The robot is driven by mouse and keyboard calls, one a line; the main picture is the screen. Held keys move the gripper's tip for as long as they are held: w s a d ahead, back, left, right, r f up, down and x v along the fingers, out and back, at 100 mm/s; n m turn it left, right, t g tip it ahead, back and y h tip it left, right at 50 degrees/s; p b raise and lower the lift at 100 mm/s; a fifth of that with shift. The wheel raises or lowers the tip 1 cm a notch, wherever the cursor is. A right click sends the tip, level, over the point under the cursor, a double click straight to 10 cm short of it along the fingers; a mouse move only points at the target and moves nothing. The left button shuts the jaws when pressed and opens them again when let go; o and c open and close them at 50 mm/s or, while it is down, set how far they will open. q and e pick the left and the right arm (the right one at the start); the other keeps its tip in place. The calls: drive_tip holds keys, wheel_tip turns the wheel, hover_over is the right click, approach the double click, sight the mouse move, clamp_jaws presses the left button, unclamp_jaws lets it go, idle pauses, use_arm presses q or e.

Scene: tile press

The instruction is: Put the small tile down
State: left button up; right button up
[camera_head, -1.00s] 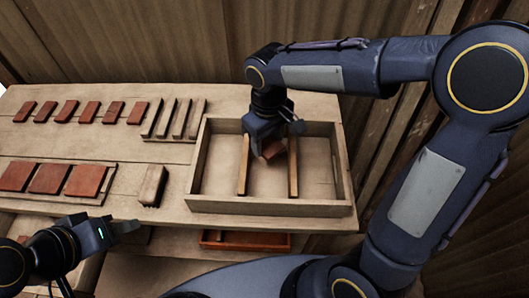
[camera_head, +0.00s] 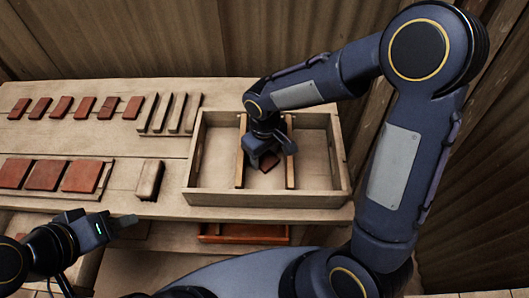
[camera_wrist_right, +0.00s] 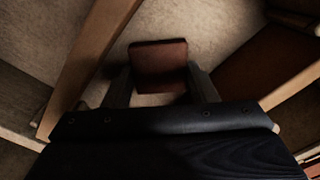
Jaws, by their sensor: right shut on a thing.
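The small reddish-brown tile (camera_head: 274,179) is inside the wooden tray, between its two cross strips. It also shows in the right wrist view (camera_wrist_right: 158,65), between the dark fingertips. My right gripper (camera_head: 266,161) points down into the tray and is shut on the tile. Whether the tile touches the tray floor cannot be told. My left gripper (camera_head: 125,221) is near the table's front edge at lower left, away from the tile; its jaw opening is not clear.
The tray (camera_head: 265,199) has raised walls and two strips (camera_head: 290,160). Left of it stand a pale wooden block (camera_head: 149,180), several large red tiles (camera_head: 46,175), a row of small tiles (camera_head: 60,107) and a slotted rack (camera_head: 170,113). A reddish tray (camera_head: 245,234) sits below the tabletop.

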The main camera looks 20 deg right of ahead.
sight(264, 158)
drive_tip(key=o, duration=1)
drive_tip(key=shift+f, duration=0.1)
wheel_tip(264, 158, up, 12)
drive_tip(key=s+d+r+m+t+y, duration=0.1)
drive_tip(key=s+d+m+t+y, duration=0.1)
drive_tip(key=s, duration=0.6)
drive_tip(key=s+d+r+m+t+y, duration=0.1)
drive_tip(key=s+d+m+t, duration=0.2)
drive_tip(key=s+d+m, duration=0.2)
drive_tip(key=s+d, duration=0.2)
drive_tip(key=s, duration=0.1)
drive_tip(key=shift+s+d+m+t+y+p, duration=0.15)
drive_tip(key=shift+s+m+t+y+p, duration=0.15)
drive_tip(key=shift+s+y+p, duration=0.1)
drive_tip(key=shift+r, duration=0.1)
